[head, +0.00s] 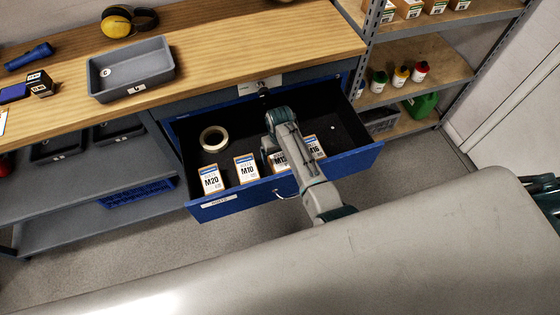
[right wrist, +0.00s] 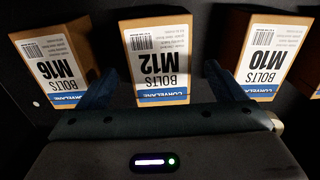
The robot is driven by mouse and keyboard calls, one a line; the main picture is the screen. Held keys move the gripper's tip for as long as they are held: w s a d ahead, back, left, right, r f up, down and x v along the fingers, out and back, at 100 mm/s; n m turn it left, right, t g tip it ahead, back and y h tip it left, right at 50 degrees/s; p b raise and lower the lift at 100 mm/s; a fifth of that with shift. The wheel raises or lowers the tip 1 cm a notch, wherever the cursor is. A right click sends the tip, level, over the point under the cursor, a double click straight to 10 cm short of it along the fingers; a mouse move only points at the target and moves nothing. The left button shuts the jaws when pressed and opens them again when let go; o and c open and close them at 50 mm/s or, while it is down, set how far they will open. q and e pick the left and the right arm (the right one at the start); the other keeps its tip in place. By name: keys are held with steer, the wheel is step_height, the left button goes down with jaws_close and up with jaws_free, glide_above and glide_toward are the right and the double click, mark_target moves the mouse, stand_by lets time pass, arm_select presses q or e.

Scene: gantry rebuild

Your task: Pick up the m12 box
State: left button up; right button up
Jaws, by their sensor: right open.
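The M12 box (right wrist: 158,55), white and orange with a blue band, stands in the open blue drawer, between the M16 box and the M10 box. In the head view the M12 box (head: 281,161) is partly hidden by my right arm. My right gripper (right wrist: 160,72) is open, with one finger in the gap on each side of the M12 box. It also shows in the head view (head: 270,150), reaching down into the drawer. Contact between the fingers and the box cannot be made out. My left gripper is not in view.
The M16 box (right wrist: 62,70) and M10 box (right wrist: 268,55) stand close beside the fingers. The M20 box (head: 210,180) and a tape roll (head: 213,139) are at the drawer's left. The wooden workbench (head: 210,60) lies behind the drawer (head: 345,163); shelves (head: 415,75) stand right.

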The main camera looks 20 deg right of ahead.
mark_target(280, 158)
steer(key=shift+f, duration=1.8)
steer(key=c, duration=1.2)
steer(key=shift+r, duration=0.1)
steer(key=shift+c, duration=0.9)
